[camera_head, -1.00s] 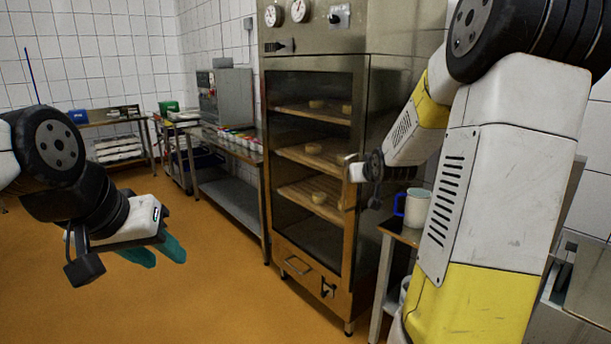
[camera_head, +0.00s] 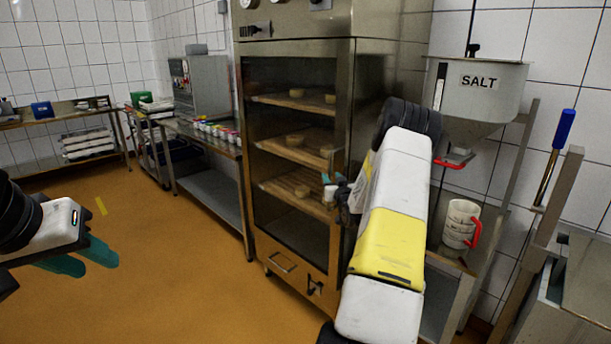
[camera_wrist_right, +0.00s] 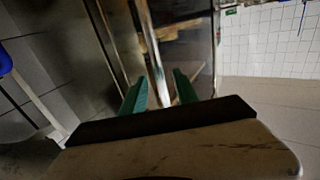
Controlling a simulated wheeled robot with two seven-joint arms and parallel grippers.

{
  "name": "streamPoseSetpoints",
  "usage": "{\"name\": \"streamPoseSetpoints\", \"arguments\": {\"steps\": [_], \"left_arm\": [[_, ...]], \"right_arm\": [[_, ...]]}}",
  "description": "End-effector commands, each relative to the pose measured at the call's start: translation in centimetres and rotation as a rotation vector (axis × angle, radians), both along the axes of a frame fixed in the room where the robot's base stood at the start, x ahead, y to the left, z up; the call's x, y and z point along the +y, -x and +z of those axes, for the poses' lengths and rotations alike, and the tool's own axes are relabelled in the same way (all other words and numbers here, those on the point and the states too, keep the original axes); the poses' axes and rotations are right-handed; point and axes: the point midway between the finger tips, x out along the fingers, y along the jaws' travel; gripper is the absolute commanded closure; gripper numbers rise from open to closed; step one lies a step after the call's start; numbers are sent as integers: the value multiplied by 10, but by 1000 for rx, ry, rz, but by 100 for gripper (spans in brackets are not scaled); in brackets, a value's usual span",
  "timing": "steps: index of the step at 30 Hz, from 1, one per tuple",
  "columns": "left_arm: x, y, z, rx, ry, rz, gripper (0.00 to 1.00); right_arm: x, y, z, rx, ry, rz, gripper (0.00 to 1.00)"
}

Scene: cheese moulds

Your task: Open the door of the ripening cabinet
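The ripening cabinet (camera_head: 385,60) is a tall steel unit. Its glass door (camera_head: 290,222) appears closed, with wooden shelves and small cheeses behind it. My right gripper (camera_head: 332,190) is at the door's right edge, mostly hidden by my arm in the head view. In the right wrist view its green fingers (camera_wrist_right: 160,88) are apart, with the upright metal handle bar (camera_wrist_right: 152,55) showing between them. A gap shows beside the bar; contact cannot be told. My left gripper (camera_head: 88,262) is open and empty at the lower left, away from the cabinet.
A steel table (camera_head: 205,145) with small coloured pots stands left of the cabinet. The orange floor (camera_head: 170,270) before the cabinet is clear.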

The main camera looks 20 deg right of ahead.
Motion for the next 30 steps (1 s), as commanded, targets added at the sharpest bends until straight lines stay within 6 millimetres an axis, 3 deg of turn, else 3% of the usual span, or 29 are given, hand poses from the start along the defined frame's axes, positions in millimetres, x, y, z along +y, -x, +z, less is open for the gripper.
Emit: {"name": "streamPoseSetpoints", "arguments": {"steps": [6, 16, 17, 22, 30], "left_arm": [[0, 0, 0, 0, 0, 0, 64], [0, 0, 0, 0, 0, 0, 64], [0, 0, 0, 0, 0, 0, 64], [0, 0, 0, 0, 0, 0, 64], [0, 0, 0, 0, 0, 0, 64]], "right_arm": [[-5, -26, 0, 0, 0, 0, 64], [-6, -31, 0, 1, -1, 0, 64], [-6, -31, 0, 1, -1, 0, 66], [-6, -31, 0, 1, -1, 0, 99], [-6, -31, 0, 2, -1, 0, 100]]}}
